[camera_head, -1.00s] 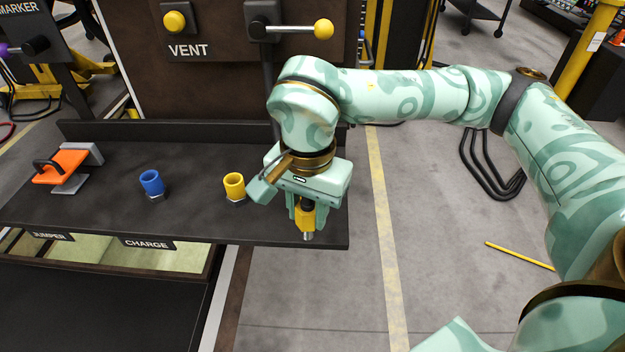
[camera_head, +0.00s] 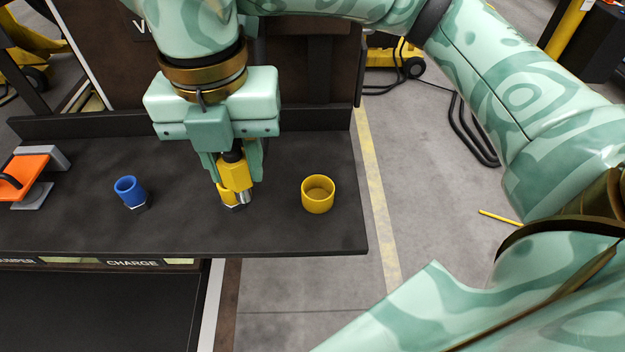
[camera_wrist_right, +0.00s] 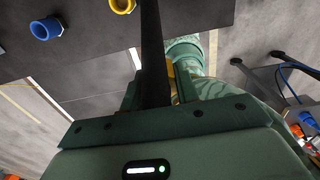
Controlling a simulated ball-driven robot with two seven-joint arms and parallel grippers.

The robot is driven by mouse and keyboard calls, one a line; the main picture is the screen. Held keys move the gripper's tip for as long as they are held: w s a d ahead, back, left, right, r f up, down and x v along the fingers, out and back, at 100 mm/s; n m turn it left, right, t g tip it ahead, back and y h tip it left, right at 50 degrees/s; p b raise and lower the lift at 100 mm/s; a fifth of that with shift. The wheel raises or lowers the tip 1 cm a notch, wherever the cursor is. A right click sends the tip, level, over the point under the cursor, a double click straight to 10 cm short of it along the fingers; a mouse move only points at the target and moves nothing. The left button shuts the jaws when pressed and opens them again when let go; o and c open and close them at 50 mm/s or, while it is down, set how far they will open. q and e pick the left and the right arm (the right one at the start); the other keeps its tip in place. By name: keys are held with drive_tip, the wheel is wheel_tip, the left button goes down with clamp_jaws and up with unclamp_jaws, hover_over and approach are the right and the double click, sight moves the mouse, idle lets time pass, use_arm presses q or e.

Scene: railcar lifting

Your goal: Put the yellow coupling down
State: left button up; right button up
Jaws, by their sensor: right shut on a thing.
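My right gripper (camera_head: 235,170) is shut on the yellow coupling (camera_head: 235,175), which has a silver tip pointing down. The coupling is held above the dark shelf (camera_head: 80,225), in front of the yellow fitting (camera_head: 230,201) in the head view and largely hiding it; I cannot tell whether they touch. A yellow cup (camera_head: 317,194) stands open and apart to the right. In the right wrist view, only a sliver of yellow (camera_wrist_right: 170,75) shows by the fingers, and a yellow fitting (camera_wrist_right: 122,4) shows at the top edge. My left gripper is not in view.
A blue fitting (camera_head: 131,191) stands left of the coupling, also seen in the right wrist view (camera_wrist_right: 46,28). An orange-handled piece (camera_head: 26,175) is at the far left. The shelf ends just right of the cup. A raised lip (camera_head: 80,124) runs along its back.

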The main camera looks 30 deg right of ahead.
drive_tip(key=d+f, duration=0.4)
drive_tip(key=w+d+f, duration=0.1)
drive_tip(key=d+f, duration=0.3)
drive_tip(key=w+d+f, duration=0.1)
drive_tip(key=d+f, duration=0.3)
drive_tip(key=d, duration=0.1)
drive_tip(key=shift+f+b, duration=0.1)
drive_tip(key=shift+b, duration=0.25)
drive_tip(key=shift+w+f, duration=0.1)
drive_tip(key=shift+f, duration=0.1)
drive_tip(key=shift+f, duration=0.1)
drive_tip(key=o, duration=1.1)
wheel_tip(320, 180, up, 8)
drive_tip(key=p, duration=0.1)
